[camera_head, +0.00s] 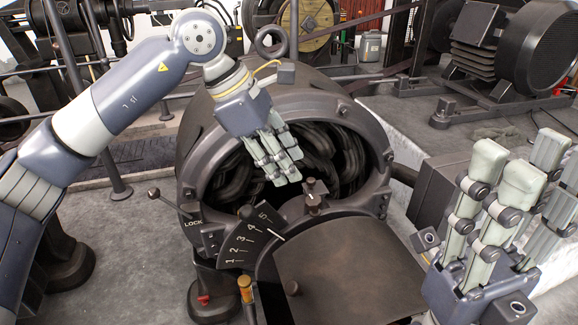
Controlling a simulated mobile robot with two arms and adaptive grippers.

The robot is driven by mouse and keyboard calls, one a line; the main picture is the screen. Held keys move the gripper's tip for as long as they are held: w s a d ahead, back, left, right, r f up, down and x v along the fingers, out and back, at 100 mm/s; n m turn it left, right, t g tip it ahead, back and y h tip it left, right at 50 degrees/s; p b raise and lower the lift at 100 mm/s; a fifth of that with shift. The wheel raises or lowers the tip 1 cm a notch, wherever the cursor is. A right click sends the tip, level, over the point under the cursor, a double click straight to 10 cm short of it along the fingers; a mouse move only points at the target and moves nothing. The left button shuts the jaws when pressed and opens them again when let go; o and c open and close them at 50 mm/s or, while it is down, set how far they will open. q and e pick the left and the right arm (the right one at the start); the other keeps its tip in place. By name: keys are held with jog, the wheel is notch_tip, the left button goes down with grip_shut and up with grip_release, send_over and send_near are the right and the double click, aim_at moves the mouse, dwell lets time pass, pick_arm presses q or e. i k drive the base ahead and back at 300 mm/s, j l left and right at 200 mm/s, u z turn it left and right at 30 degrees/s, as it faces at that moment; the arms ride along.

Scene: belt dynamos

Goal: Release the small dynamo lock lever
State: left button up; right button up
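The small dynamo (190,130) is a dark round machine with an open front, standing in the middle of the head view. My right gripper (525,165) is at the lower right, fingers up, open and empty.
A scale plate numbered 1 to 5 (246,240) with a handle sits below the opening. An orange-topped handle (245,289) stands at the bottom, beside a dark flat cover (350,275). A large dark motor (490,55) stands at the back right. Grey floor is clear left of the lever.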

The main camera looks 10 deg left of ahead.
aim_at(154, 193)
jog(key=k, duration=1)
